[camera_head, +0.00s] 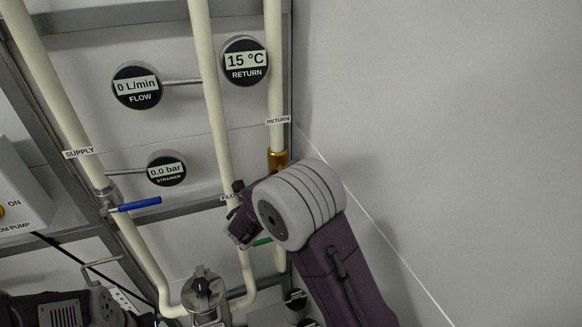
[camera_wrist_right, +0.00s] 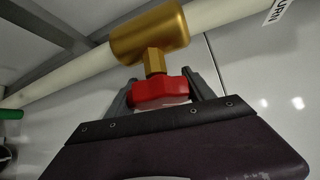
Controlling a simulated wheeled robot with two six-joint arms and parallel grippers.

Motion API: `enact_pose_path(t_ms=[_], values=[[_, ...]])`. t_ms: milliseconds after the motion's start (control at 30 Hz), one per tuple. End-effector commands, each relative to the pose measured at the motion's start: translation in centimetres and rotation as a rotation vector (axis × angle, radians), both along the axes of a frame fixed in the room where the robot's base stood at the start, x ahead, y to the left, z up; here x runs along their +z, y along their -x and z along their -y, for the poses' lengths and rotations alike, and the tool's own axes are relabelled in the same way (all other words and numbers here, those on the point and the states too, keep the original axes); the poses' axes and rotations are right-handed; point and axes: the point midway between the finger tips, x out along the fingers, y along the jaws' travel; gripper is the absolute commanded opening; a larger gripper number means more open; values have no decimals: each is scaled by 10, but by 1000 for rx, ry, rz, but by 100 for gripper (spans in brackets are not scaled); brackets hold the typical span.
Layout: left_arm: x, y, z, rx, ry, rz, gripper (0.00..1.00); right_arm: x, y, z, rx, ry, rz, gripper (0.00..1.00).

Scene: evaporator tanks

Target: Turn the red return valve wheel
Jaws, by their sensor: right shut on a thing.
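The red return valve wheel (camera_wrist_right: 160,93) shows in the right wrist view, below a gold-coloured valve body (camera_wrist_right: 150,32) on a cream pipe. The fingers of my right gripper (camera_wrist_right: 161,90) stand on either side of the wheel and are shut on it. In the head view my right wrist hides the wheel. The gold valve body (camera_head: 278,158) shows there just above my wrist, on the pipe labelled RETURN. Part of my left arm shows at the lower left of the head view, but its fingertips are not visible.
A blue lever (camera_head: 138,204) sits on the SUPPLY pipe at left. A green handle (camera_head: 262,242) shows beside my right wrist. Round FLOW (camera_head: 137,85), RETURN (camera_head: 245,61) and strainer (camera_head: 166,169) gauges are mounted among the pipes. The right wall side is clear.

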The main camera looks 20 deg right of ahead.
Motion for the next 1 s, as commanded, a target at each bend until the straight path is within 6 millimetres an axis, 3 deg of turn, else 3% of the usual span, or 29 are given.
enact_pose_path(t_ms=[33,233,833,867,900,1000], values=[[7,0,0,0,0,0,36,7,-1,1,-1,-22,11,21],[14,0,0,0,0,0,36,4,-1,0,0,-98,16,21],[16,0,0,0,0,0,36,1,-1,0,1,-136,18,21],[16,0,0,0,0,0,36,1,-1,0,0,-137,19,70],[16,0,0,0,0,0,36,1,-1,0,0,-136,18,81],[16,0,0,0,0,0,36,0,-1,0,0,-137,16,81]])
